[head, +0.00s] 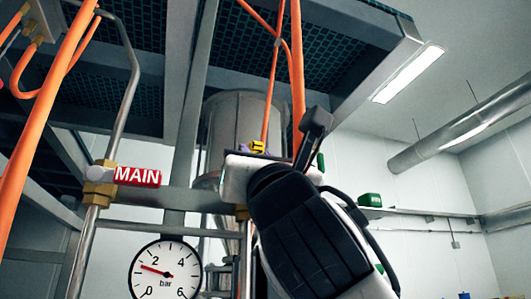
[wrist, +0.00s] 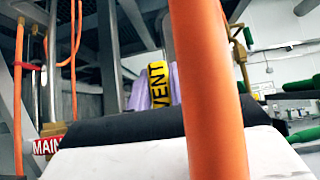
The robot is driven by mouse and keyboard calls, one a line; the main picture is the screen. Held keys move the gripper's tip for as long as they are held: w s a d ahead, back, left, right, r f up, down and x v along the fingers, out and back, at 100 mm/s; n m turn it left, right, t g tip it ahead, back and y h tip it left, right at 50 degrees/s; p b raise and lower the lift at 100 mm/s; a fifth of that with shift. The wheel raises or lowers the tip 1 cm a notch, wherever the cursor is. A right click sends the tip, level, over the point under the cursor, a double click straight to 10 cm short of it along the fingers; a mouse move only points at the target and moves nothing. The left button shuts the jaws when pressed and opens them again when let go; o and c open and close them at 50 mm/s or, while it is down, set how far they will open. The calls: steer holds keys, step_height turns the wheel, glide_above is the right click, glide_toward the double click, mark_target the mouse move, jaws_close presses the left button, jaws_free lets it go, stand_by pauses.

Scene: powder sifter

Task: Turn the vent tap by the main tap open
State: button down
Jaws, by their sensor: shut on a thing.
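The vent tap's yellow handle, marked VENT (wrist: 158,85), stands upright between my gripper's pale purple fingers in the wrist view. The vent tap's body is mostly hidden.
An orange pipe (wrist: 205,90) stands close in front of the wrist camera. More orange pipes (head: 45,105) run at the left of the head view. A pressure gauge (head: 165,268) sits below. A grey steel frame (head: 190,100) surrounds the taps. The right side is more open.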

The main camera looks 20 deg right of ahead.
stand_by(0.4)
steer(key=c, duration=1.3)
jaws_free()
steer(key=b+v, duration=0.6)
steer(key=v, duration=0.8)
